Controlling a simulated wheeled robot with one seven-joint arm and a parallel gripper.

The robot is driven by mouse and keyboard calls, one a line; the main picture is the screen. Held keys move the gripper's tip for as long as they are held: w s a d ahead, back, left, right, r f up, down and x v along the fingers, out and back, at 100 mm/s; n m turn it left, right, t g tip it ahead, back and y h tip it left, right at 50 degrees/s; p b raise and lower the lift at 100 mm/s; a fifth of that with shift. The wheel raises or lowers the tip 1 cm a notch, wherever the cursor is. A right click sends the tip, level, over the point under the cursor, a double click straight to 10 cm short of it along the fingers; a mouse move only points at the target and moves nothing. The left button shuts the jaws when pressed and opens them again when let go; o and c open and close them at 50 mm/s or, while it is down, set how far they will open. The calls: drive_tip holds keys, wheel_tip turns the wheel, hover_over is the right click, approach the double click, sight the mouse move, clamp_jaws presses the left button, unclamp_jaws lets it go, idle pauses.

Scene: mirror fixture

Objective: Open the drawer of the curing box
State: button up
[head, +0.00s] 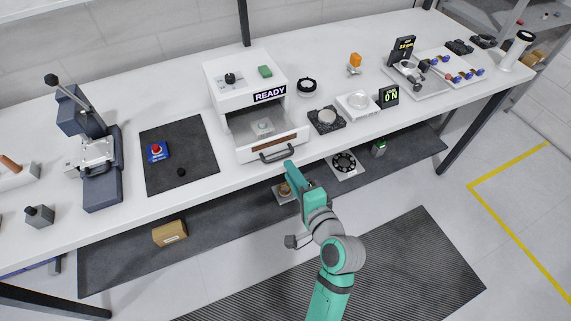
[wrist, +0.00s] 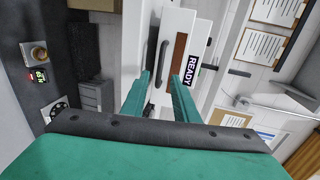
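The curing box (head: 229,98) is a white box with a READY sign on its front, standing on the long white bench. Its drawer (head: 290,140) is pulled out toward me, and a small pale object (head: 263,127) lies inside. The dark bar handle (head: 276,155) is on the drawer front; it also shows in the wrist view (wrist: 162,52). My gripper (head: 289,167) is just in front of the handle's right end. In the wrist view my gripper (wrist: 161,80) has its fingers apart, with the handle near the gap. I cannot tell whether they touch it.
A black mat (head: 190,165) with a blue button box lies left of the curing box, beside a lever press (head: 95,150). A dark square fixture (head: 326,121) stands close on the right. A lower shelf (head: 225,215) runs under the bench. The floor before it is open.

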drive_tip(key=v, duration=0.4)
drive_tip(key=shift+s+d, duration=0.1)
drive_tip(key=shift+s, duration=0.2)
drive_tip(key=s+d+f+n+h, duration=0.1)
drive_tip(key=s+f+n+h, duration=0.4)
drive_tip(key=s+f, duration=0.7)
drive_tip(key=s+a+r+n, duration=0.1)
drive_tip(key=s+a+n, duration=0.2)
drive_tip(key=s, duration=0.5)
drive_tip(key=s+a+r+n+h, duration=0.1)
drive_tip(key=s+a+n, duration=0.1)
drive_tip(key=s+n, duration=0.3)
drive_tip(key=s, duration=0.3)
drive_tip(key=shift+s+a+n+t, duration=0.3)
drive_tip(key=shift+s+a+t, duration=0.1)
